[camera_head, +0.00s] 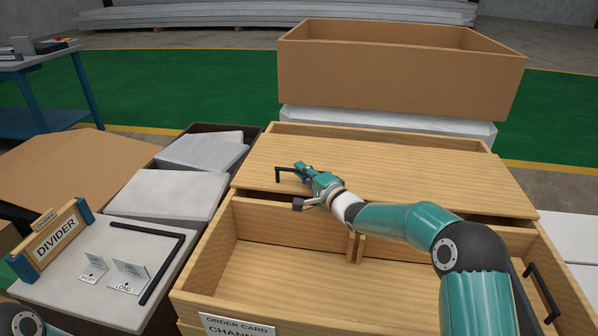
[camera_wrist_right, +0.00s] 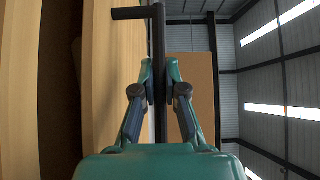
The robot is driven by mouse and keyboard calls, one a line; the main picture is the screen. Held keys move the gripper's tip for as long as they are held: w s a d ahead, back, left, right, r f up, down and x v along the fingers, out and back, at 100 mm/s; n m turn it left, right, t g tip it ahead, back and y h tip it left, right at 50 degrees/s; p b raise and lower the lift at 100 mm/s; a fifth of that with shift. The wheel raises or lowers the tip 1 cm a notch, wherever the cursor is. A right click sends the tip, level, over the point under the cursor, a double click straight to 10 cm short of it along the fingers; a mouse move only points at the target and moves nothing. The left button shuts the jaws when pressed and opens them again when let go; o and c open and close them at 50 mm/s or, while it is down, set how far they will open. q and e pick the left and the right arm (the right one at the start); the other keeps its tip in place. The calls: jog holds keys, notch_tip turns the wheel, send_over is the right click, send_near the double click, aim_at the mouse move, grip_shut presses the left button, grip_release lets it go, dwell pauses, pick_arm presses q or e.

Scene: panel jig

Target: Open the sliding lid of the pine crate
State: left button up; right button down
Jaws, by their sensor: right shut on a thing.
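The pine crate (camera_head: 197,282) stands in front of me, with its front compartments uncovered and a divider wall between them. Its flat pine lid (camera_head: 400,163) lies over the rear part. A black bar handle (camera_head: 278,176) stands at the lid's left side. My right gripper (camera_head: 301,170) reaches over the crate and is shut on this handle. In the right wrist view the dark handle bar (camera_wrist_right: 158,45) runs between the fingertips (camera_wrist_right: 160,75). My left gripper is not in view; only a bit of my left arm shows at the bottom left corner.
A large open cardboard box (camera_head: 390,80) stands behind the crate on a pale stack (camera_head: 390,122). To the left are grey panels (camera_head: 160,192), a DIVIDER sign (camera_head: 55,240), small cards (camera_head: 128,273) and a black L-shaped bar (camera_head: 165,265). A black handle (camera_head: 541,290) sits at the crate's right side.

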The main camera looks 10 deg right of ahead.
jog(key=shift+d+f, duration=0.1)
jog(key=shift+f, duration=0.25)
jog(key=c, duration=1.2)
grip_release()
jog(key=shift+r, duration=0.15)
jog(key=v, duration=1.2)
jog(key=shift+r, duration=0.1)
